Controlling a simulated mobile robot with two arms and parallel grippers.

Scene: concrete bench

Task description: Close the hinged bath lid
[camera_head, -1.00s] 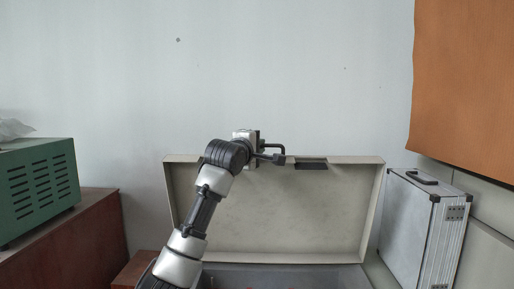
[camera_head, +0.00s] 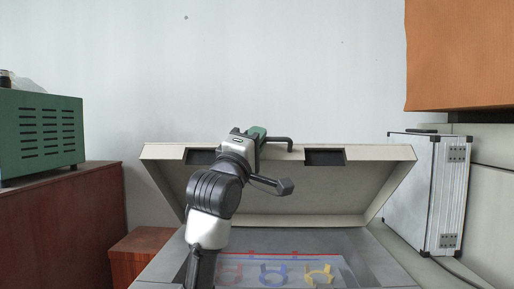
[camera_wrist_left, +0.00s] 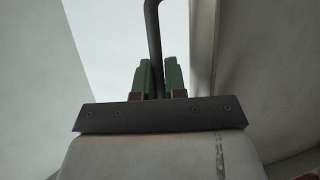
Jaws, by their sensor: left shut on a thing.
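The hinged bath lid (camera_head: 320,190) is a pale box-shaped cover, raised and tilted forward over the grey bath (camera_head: 375,255). My left gripper (camera_head: 258,134) is at the lid's free upper edge, left of its middle. Its green fingers (camera_wrist_left: 158,78) are shut on a dark bar of the lid handle (camera_head: 280,139); the bar (camera_wrist_left: 154,40) also shows between them in the left wrist view. Red, blue and yellow curved pieces (camera_head: 273,274) lie in the bath area under the lid. My arm hides part of the lid and the bath's left. My right gripper is out of view.
A silver case (camera_head: 430,190) stands close to the right of the lid. A green vented box (camera_head: 40,135) sits on a brown cabinet (camera_head: 60,225) at left, with a lower wooden block (camera_head: 140,248) beside it. An orange panel (camera_head: 460,55) hangs upper right.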

